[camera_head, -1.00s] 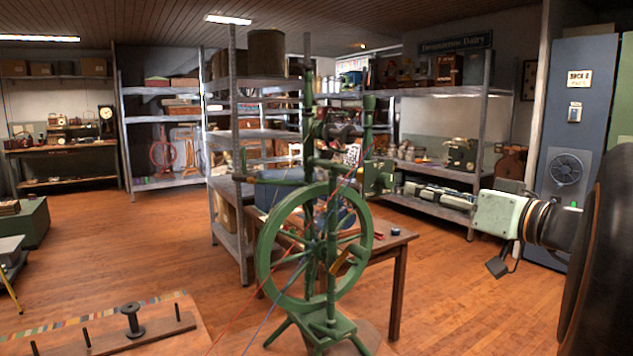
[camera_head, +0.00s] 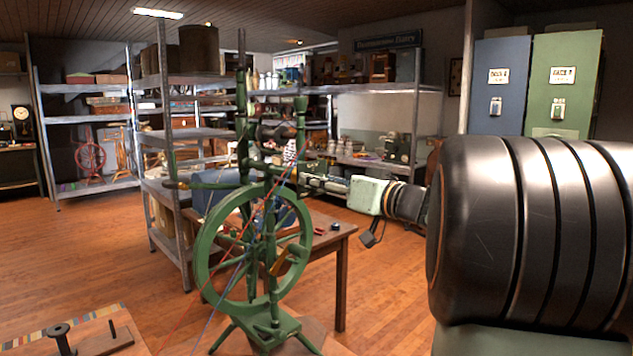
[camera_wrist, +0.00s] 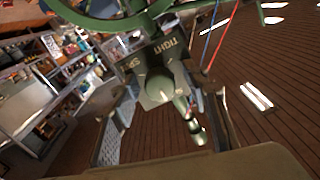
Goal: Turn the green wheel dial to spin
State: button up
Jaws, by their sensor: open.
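The green spinning wheel (camera_head: 203,250) stands upright on its green base in the middle of the head view. In the wrist view, a green dial knob (camera_wrist: 162,88) sits on a dark plate (camera_wrist: 165,55) reading "TIGHT" and "SP", the rest of the second word hidden. My gripper (camera_head: 303,180) reaches in from the right toward the upper part of the wheel. In the wrist view, its open fingers (camera_wrist: 163,103) stand on either side of the knob. I cannot tell whether they touch it. The dial is hard to make out in the head view.
A wooden table (camera_head: 341,237) with small items stands behind the wheel. Metal shelves (camera_head: 166,150) line the back. Red and blue threads run down the wheel's front. A bobbin board (camera_head: 108,340) lies at the lower left. Open floor (camera_head: 90,240) spreads to the left.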

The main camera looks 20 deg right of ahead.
jog(key=shift+c, duration=0.3)
grip_shut()
